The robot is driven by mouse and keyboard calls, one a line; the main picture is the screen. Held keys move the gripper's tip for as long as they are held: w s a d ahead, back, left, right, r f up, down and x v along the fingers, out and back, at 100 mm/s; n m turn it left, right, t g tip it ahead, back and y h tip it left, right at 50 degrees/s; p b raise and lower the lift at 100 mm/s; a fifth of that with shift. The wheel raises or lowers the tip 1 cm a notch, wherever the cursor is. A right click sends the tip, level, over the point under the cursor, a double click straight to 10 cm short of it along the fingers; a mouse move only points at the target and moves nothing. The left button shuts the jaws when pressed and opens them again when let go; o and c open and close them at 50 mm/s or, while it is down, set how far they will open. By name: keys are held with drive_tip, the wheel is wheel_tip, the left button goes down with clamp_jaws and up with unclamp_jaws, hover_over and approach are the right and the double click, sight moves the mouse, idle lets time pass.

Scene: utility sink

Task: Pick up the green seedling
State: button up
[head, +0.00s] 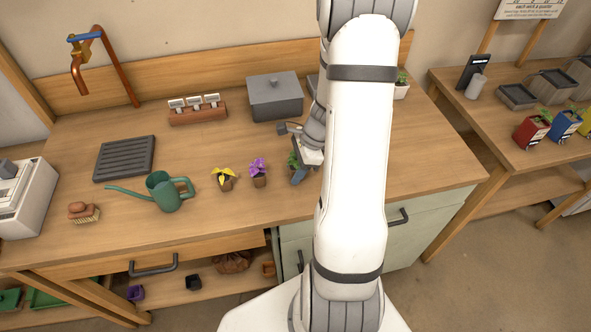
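The green seedling (292,160) stands on the wooden table, to the right of the purple-flowered seedling. Only a little of its green leaves shows, because my arm and gripper cover the rest. My gripper (299,172) is down at the seedling, with a dark finger tip showing in front of it. The white arm hides the other side of the gripper, so I cannot see whether it is open or shut, or whether it touches the plant.
A yellow seedling (223,179) and a purple seedling (258,173) stand close to the left. A green watering can (168,192), a brush (84,212) and a dark slatted tray (125,158) are further left. A grey lidded box (274,97) stands behind.

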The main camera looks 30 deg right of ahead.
drive_tip(key=c, duration=0.6)
drive_tip(key=shift+c, duration=0.2)
